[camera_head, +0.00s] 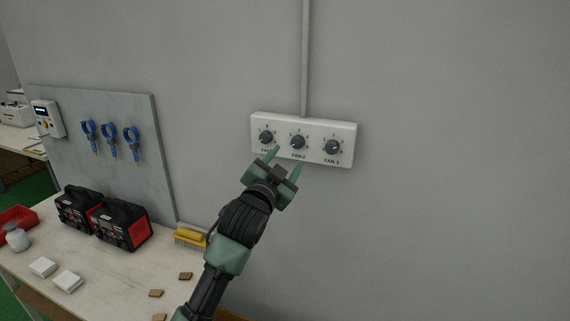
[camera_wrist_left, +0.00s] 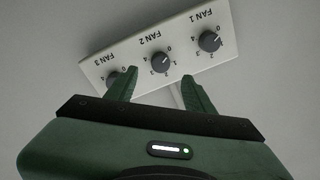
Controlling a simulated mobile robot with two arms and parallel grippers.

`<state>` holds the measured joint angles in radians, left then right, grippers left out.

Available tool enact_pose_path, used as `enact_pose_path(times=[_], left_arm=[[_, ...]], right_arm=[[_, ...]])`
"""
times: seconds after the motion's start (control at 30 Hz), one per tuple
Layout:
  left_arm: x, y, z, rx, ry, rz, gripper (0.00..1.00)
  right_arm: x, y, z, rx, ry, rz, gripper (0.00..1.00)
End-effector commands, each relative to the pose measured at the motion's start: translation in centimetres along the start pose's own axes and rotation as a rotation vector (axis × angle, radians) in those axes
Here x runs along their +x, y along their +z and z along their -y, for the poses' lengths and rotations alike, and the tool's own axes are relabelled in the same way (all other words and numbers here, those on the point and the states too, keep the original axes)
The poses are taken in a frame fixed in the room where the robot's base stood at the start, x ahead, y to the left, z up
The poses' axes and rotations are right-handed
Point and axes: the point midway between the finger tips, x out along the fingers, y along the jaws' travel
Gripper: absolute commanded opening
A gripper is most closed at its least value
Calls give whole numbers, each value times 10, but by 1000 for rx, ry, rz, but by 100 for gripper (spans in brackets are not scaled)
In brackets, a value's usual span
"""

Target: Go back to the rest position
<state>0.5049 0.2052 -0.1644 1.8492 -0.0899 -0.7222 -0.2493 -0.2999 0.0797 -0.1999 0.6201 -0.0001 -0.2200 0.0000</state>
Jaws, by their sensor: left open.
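My left gripper (camera_head: 285,162) is open and empty, just below and in front of a white fan switch panel (camera_head: 316,151) on the grey wall. The panel carries three dark knobs: the left knob (camera_head: 266,137), the FAN 2 knob (camera_head: 297,142) and the FAN 3 knob (camera_head: 333,147). In the left wrist view the panel (camera_wrist_left: 186,70) appears upside down, and the open fingers (camera_wrist_left: 160,88) point at its edge, with the FAN 3 knob (camera_wrist_left: 113,80) partly hidden by one finger. My right gripper is not in view.
A table (camera_head: 95,262) at lower left bears two black and red boxes (camera_head: 122,224), a yellow brush (camera_head: 190,238), white blocks and small brown pieces. A grey board (camera_head: 110,165) with blue tools stands behind. A conduit (camera_head: 305,60) runs up the wall. Wall space at right is clear.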

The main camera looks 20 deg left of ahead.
Motion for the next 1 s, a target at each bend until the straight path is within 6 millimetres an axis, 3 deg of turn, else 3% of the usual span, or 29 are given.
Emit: enact_pose_path(times=[0.3, 0.37, 0.47, 0.63, 0.77, 0.87, 1.0], left_arm=[[1, 2, -1, 0, 2, 3, 53], [2, 10, -6, -3, 9, 14, 53], [5, 42, -26, -14, 38, 62, 53], [1, 144, -89, -52, 127, 211, 53], [-18, 227, -142, -84, 195, 334, 53], [-43, 289, -180, -108, 244, 430, 53], [-92, 372, -232, -140, 307, 562, 53]], right_arm=[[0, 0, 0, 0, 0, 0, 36], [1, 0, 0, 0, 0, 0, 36], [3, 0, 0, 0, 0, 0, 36], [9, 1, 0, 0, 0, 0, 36], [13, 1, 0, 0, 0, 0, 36], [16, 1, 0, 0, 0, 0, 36], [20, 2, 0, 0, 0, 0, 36]])
